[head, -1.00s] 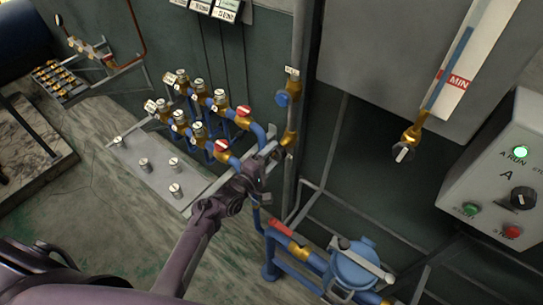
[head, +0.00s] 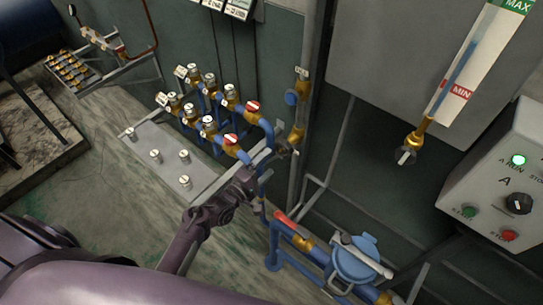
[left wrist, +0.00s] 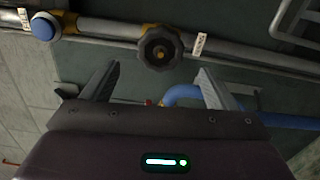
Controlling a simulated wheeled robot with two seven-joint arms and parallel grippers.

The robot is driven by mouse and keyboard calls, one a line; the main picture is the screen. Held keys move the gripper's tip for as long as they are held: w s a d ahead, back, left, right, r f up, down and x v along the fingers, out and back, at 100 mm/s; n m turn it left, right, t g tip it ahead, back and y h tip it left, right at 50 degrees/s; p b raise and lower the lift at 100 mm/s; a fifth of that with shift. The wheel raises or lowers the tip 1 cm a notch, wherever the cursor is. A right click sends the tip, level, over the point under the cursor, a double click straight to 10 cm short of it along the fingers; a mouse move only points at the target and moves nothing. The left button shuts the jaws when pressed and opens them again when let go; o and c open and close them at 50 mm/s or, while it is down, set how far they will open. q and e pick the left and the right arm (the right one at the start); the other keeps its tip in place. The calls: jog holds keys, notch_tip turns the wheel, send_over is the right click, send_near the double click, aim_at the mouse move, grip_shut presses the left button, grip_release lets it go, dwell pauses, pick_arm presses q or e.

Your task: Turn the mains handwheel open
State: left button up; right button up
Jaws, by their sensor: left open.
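The dark round handwheel (left wrist: 160,47) sits on a brass valve body on a grey pipe in the left wrist view. It lies just beyond the gap between the fingertips of my left gripper (left wrist: 158,72), roughly centred. My left gripper is open and empty, and its fingers look apart from the wheel. In the head view my left gripper (head: 266,178) is beside the upright pipe, below the brass fitting (head: 298,134). The handwheel is small and partly hidden there. My right gripper is not in view.
A blue round cap (left wrist: 43,28) is on the same pipe. Blue pipes with a red lever (head: 286,224) and a blue strainer body (head: 354,259) stand at lower right. A valve manifold (head: 208,108) is left of the gripper. A control box (head: 500,180) is far right.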

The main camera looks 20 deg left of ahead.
pick_arm(q)
jog(key=shift+s+a, duration=0.1)
jog(key=shift+s, duration=0.2)
jog(key=shift+a, duration=0.1)
